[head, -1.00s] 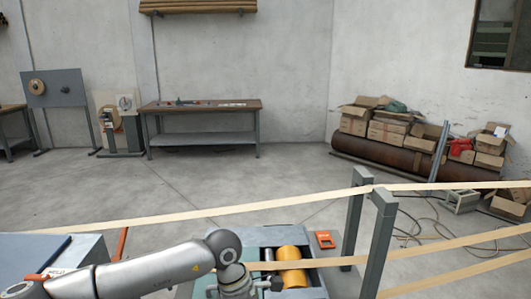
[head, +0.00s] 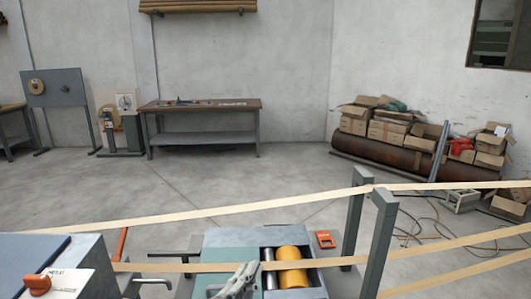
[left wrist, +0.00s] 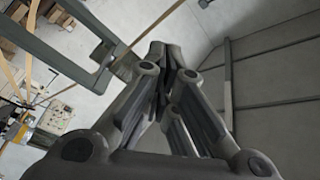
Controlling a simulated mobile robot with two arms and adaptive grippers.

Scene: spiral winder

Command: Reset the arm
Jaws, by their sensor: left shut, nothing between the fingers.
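My left gripper (head: 246,271) shows at the bottom middle of the head view, in front of the winder, just left of its yellow roller (head: 293,268). It points upward. The rest of that arm is out of the head view. In the left wrist view the grey fingers (left wrist: 168,58) are closed together with nothing between them. My right gripper is in neither view.
Tan strips (head: 215,210) run across the front, past grey upright posts (head: 378,240). A box with an orange knob (head: 37,283) stands at lower left. A workbench (head: 200,106) and cardboard boxes (head: 390,122) stand far back.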

